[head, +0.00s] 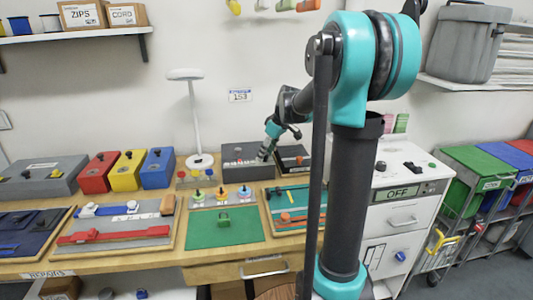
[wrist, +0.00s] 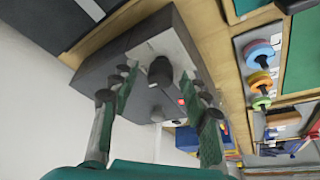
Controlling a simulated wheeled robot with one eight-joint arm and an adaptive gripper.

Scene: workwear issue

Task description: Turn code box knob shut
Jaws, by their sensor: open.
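The code box is a dark grey box (head: 238,164) at the back of the workbench in the head view, partly hidden by my gripper (head: 266,155). In the wrist view the grey box (wrist: 175,37) fills the upper middle. A black round knob (wrist: 160,70) stands on its face. My gripper (wrist: 158,80) is open, its two green-padded fingers on either side of the knob, with gaps visible. The knob's turn mark cannot be made out.
Red (head: 98,172), yellow (head: 128,170) and blue (head: 158,168) boxes stand to the left. A white lamp (head: 198,160) stands close to the code box's left. A dark box (head: 293,157) is at its right. Boards with coloured fittings, including a green one (head: 222,228), cover the bench front.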

